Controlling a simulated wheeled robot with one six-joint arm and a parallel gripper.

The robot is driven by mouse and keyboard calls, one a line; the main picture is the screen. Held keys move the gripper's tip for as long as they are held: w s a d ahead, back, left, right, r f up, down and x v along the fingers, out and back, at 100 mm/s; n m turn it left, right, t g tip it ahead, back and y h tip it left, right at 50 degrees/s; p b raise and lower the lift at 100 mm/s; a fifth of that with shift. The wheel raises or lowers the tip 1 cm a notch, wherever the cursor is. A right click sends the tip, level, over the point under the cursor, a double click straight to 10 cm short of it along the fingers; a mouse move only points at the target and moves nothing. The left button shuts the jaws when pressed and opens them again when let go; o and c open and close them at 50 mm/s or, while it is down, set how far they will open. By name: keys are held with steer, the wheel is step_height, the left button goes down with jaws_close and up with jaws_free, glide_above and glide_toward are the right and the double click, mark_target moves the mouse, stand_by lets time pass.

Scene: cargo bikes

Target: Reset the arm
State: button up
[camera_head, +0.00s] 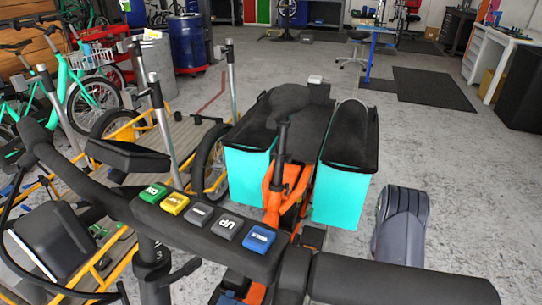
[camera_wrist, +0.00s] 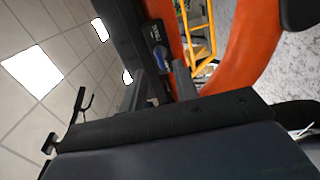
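In the head view a grey, rounded link of my arm (camera_head: 402,225) stands at the lower right, beside the right teal bag. My gripper is not visible in that view. In the wrist view my gripper (camera_wrist: 162,88) shows two short grey fingers with a gap between them, and I see nothing held. Its dark body fills the bottom of that view. An orange bike frame (camera_wrist: 252,50) curves past beyond the fingers, and a dark panel with a blue part (camera_wrist: 158,50) shows behind them.
A black handlebar with a panel of coloured buttons (camera_head: 210,217) crosses the front. An orange cargo bike (camera_head: 287,188) carries teal bags (camera_head: 338,195). Grey floor (camera_head: 460,160) is clear at the right.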

steer(key=x, duration=0.5)
steer(key=shift+a, duration=0.15)
steer(key=v, duration=1.1)
steer(key=w+a+n+b, duration=0.3)
steer(key=a+n+b, duration=0.4)
steer(key=n, duration=1.1)
steer(key=shift+s+b+x, duration=0.25)
steer(key=shift+b+x, duration=0.15)
steer(key=shift+x, duration=1.35)
steer(key=shift+r, duration=0.25)
